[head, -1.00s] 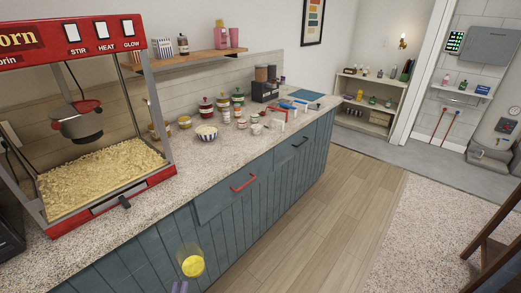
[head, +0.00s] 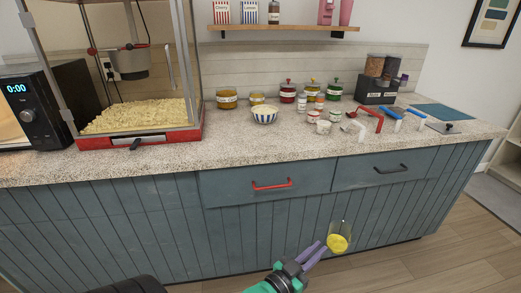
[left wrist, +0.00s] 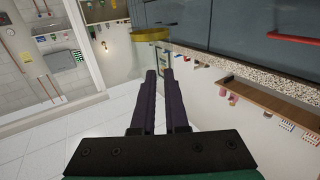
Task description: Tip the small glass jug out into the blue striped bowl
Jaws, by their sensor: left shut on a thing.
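The blue striped bowl (head: 265,117) stands upright on the counter, right of the popcorn machine, with pale contents inside. The small glass jug (head: 339,242) is clear with yellow contents low in it. It is in front of the cabinet doors, below the counter top, and looks about upright. My left gripper (head: 318,249), with purple fingers, is shut on the jug at its left side. In the left wrist view the fingers (left wrist: 161,75) are close together and the yellow contents (left wrist: 150,35) show just beyond the tips. My right gripper is not in view.
The counter top (head: 225,148) is bare in front of the bowl. Jars (head: 288,93) stand behind it, and small pots (head: 323,127) and scoops (head: 368,115) to its right. The popcorn machine (head: 140,140) stands left. A shelf (head: 285,28) hangs above. Drawer handles (head: 271,184) stick out.

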